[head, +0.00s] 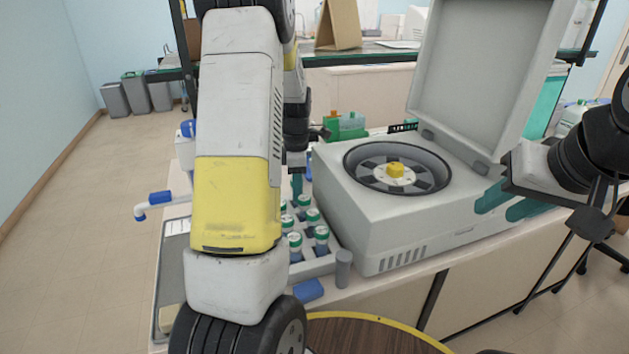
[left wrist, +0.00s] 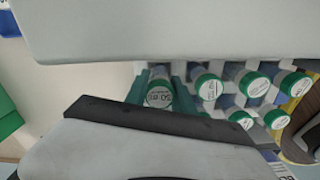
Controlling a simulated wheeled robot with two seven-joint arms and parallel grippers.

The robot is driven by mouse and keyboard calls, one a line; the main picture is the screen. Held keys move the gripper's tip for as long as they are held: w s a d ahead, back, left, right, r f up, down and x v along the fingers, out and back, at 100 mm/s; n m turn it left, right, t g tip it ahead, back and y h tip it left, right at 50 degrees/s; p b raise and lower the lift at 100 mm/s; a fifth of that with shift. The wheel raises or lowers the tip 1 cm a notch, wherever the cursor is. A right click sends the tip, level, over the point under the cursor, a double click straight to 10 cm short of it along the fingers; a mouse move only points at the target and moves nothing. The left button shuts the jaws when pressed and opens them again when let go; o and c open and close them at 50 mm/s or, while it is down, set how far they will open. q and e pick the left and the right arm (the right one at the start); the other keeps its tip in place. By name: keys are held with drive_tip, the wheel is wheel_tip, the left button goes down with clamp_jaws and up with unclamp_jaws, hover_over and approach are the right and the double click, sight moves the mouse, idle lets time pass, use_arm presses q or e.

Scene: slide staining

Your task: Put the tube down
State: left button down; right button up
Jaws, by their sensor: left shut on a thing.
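The held tube (left wrist: 159,92) has a green-rimmed white cap and shows in the left wrist view between the teal fingers of my left gripper (left wrist: 160,100), which is shut on it. In the head view my own left arm hides most of that gripper and the tube. A grey rack (head: 318,266) with several green-capped tubes (head: 312,219) stands beside the centrifuge. The held tube is next to the racked tubes (left wrist: 207,87); I cannot tell whether its bottom is in a slot. My right gripper (head: 508,204) is open and empty, in front of the centrifuge's right side.
The white centrifuge (head: 390,235) stands right of the rack with its lid (head: 490,75) raised and its rotor (head: 395,172) exposed. A blue block (head: 308,290) and a grey cylinder (head: 343,268) are near the bench's front edge.

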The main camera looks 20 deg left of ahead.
use_arm(q)
drive_tip(key=shift+f, duration=0.25)
drive_tip(key=shift+f, duration=0.35)
drive_tip(key=c, duration=1.3)
unclamp_jaws()
drive_tip(key=shift+c, duration=0.2)
